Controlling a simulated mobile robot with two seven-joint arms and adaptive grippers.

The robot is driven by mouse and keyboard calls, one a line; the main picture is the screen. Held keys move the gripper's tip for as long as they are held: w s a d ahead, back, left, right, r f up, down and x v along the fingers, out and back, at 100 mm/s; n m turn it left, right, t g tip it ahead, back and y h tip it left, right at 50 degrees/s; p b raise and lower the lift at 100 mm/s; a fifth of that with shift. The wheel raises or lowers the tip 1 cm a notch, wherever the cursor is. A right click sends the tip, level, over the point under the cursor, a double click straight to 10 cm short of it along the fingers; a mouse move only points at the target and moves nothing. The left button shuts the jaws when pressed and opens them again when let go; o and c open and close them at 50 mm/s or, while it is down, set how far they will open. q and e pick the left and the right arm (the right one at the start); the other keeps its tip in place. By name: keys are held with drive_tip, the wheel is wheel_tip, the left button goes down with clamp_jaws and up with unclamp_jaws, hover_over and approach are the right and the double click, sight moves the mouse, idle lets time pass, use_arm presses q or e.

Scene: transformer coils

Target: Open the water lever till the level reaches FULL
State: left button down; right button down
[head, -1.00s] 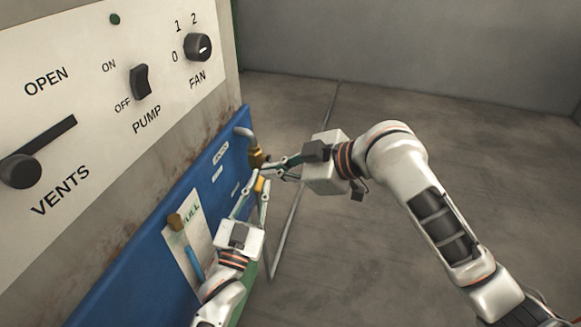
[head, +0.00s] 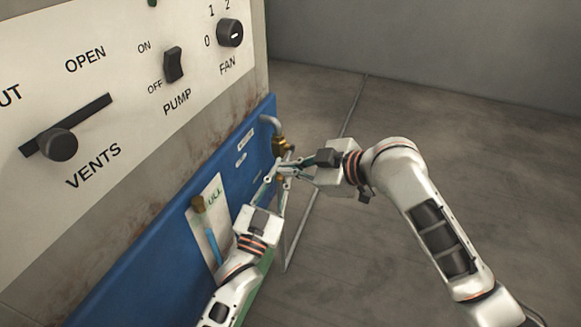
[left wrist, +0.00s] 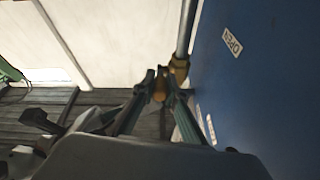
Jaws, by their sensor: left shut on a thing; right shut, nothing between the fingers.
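The blue panel (head: 262,130) carries a grey water pipe (head: 268,121) with a brass valve (head: 280,145). In the left wrist view, my left gripper (left wrist: 160,87) is shut on the brass-brown water lever (left wrist: 160,92), just beside the valve body (left wrist: 179,68). In the head view, my left gripper (head: 281,170) is just below the valve, and the fingers hide the lever. My right gripper (head: 287,165) is shut and empty, its fingertips close to the left fingers. A clear level tube (head: 211,243) with a brass cap stands before the partly hidden FULL label (head: 215,198); its water level is hard to read.
The white control panel above holds the VENTS knob (head: 60,145), PUMP switch (head: 174,65) and FAN knob (head: 230,33). An OPEN label (left wrist: 231,42) is on the blue panel near the valve. The floor (head: 470,140) to the right is clear.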

use_arm(q)
drive_tip(key=shift+r, duration=0.1)
use_arm(e)
drive_tip(key=shift+w+d+f, duration=0.15)
drive_tip(key=shift+d+f, duration=0.05)
drive_tip(key=shift+f, duration=0.5)
use_arm(q)
drive_tip(key=c, duration=2)
unclamp_jaws()
drive_tip(key=shift+r, duration=0.1)
drive_tip(key=s+a+f+g+y, duration=0.1)
drive_tip(key=s+a+f+g, duration=0.2)
drive_tip(key=s, duration=0.9)
drive_tip(key=s+a+f+g+y+p, duration=0.1)
drive_tip(key=s+a+f+g, duration=0.2)
drive_tip(key=s+a+f, duration=0.2)
drive_tip(key=s+a+f+n+g+y, duration=0.1)
drive_tip(key=s+a+f+g, duration=0.3)
drive_tip(key=s+f, duration=0.5)
drive_tip(key=shift+s+a, duration=0.2)
drive_tip(key=shift+s, duration=2.45)
drive_tip(key=shift+s+a, duration=0.2)
drive_tip(key=shift+s, duration=2.4)
use_arm(e)
drive_tip(key=shift+a+n+t, duration=0.1)
drive_tip(key=shift+n+t, duration=0.2)
